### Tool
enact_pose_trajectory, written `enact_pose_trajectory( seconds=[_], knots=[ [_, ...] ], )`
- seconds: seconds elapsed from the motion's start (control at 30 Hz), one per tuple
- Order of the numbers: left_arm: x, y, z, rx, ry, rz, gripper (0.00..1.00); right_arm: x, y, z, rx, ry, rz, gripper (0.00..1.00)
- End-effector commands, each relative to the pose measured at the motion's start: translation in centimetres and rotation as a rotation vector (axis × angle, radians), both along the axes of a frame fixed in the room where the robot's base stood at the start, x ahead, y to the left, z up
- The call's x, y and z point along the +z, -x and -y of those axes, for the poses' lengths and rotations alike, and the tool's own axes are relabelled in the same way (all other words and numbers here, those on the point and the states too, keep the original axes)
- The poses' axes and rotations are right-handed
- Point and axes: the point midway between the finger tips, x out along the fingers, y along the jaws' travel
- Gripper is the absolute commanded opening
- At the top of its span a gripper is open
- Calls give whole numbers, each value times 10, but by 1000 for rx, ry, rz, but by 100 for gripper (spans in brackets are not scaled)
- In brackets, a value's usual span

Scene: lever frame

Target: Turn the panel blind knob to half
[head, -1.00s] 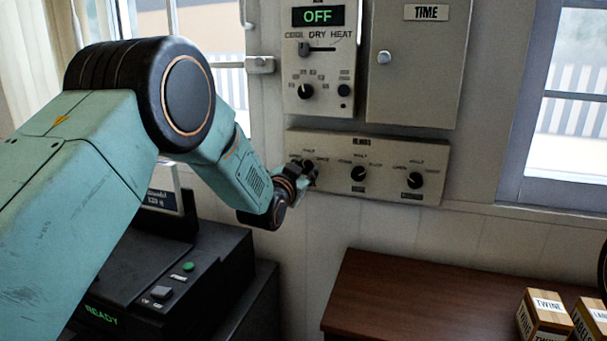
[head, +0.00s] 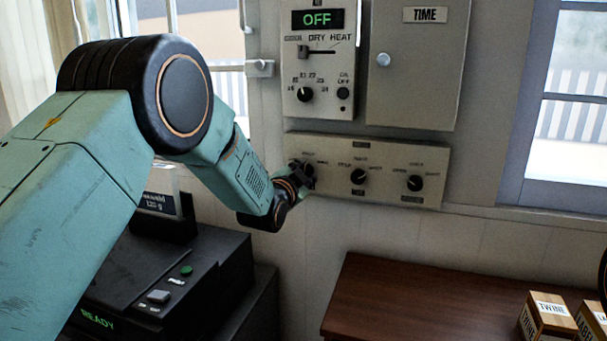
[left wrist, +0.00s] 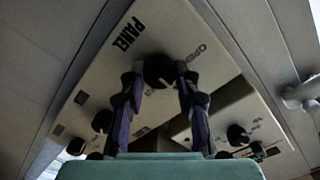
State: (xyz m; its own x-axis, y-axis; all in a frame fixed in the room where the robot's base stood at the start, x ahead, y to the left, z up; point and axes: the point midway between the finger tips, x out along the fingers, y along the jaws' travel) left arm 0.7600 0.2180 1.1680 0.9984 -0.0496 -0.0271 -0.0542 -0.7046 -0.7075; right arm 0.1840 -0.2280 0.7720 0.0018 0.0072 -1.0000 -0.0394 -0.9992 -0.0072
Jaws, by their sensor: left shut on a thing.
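The blinds panel (head: 335,191) is a pale box low on the wall with three black knobs in a row. My left gripper (head: 305,176) is at its left knob and covers most of it. In the left wrist view, the black panel blind knob (left wrist: 158,70) sits between the two fingers of the left gripper (left wrist: 160,82), which is shut on it. The word PANEL shows beside this knob, and OPEN is partly visible on its other side. The knob's pointer direction cannot be read. My right gripper is not in view.
The middle knob (head: 358,176) and right knob (head: 415,183) are uncovered. Above are a control box (head: 319,75) reading OFF and a grey TIME cabinet (head: 416,70). A black machine (head: 165,285) stands below my left arm. A brown table (head: 420,300) holds boxes at the right.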

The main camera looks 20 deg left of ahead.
Motion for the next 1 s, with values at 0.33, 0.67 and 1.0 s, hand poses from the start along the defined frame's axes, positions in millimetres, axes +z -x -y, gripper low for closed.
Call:
enact_pose_trajectory(
  seconds=[0.33, 0.67, 1.0],
  knots=[
    [7, -2, 0, 1, 2, 14, 41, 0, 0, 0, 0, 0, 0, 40],
    [3, -1, 0, 0, 1, 6, 54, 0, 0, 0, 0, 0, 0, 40],
    [2, 15, -1, 0, 1, 3, 54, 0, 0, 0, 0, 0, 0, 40]
  ],
)
